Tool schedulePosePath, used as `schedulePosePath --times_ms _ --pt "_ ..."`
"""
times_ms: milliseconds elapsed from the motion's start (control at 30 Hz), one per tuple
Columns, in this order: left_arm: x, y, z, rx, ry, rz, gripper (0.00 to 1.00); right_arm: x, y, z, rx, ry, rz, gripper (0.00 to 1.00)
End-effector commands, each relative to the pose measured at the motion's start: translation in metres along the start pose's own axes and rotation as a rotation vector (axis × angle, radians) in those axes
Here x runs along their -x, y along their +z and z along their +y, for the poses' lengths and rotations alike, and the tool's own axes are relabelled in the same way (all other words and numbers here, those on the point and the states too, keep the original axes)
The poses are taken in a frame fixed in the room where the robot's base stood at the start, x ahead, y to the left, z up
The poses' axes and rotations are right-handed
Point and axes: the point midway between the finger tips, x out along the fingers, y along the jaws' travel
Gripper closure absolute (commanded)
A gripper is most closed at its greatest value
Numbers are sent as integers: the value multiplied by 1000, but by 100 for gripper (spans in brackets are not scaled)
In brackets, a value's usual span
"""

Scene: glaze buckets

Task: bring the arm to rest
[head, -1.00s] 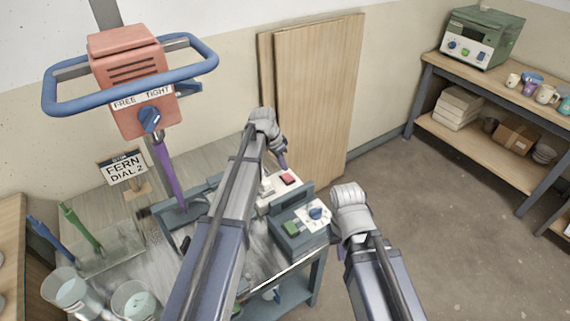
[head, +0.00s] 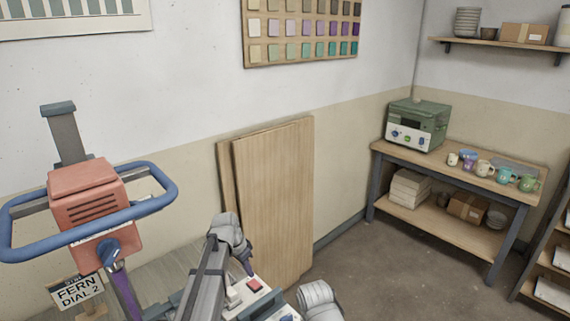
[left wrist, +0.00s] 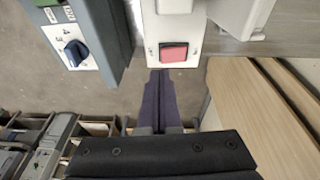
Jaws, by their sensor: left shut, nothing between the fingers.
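My left gripper (head: 248,267) is low in the middle of the head view, its purple fingers angled down just above a white box with a red button (head: 255,286). In the left wrist view the fingers (left wrist: 160,82) are shut together and empty. Their tips end just short of the white panel with the red button (left wrist: 174,53); I cannot tell whether they touch it. Of my right arm only the grey wrist shows at the bottom edge of the head view; its fingers are out of frame.
Wooden boards (head: 275,200) lean on the wall behind. A green kiln (head: 417,125) and mugs stand on a bench at right. Open floor lies before it.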

Motion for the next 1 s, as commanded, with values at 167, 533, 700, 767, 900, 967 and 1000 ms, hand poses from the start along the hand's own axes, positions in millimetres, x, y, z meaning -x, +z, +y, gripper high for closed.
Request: schedulePosePath --times_ms 167,533,700,767,900,967,1000 --pt "2 33 101 98 -9 -110 100 4 0 0 0 0 0 100" --pt "21 118 235 333 -146 -294 100 9 1 1 0 0 0 100" --pt "25 133 250 379 -183 -315 100 10 1 1 0 0 0 100" --pt "25 134 251 385 -186 -318 100 10 1 1 0 0 0 100" --pt "25 133 251 387 -187 -318 100 10 1 1 0 0 0 100" --pt "25 133 251 387 -187 -318 100 10 1 1 0 0 0 100" --pt "25 133 251 387 -187 -318 100 10 1 1 0 0 0 100"
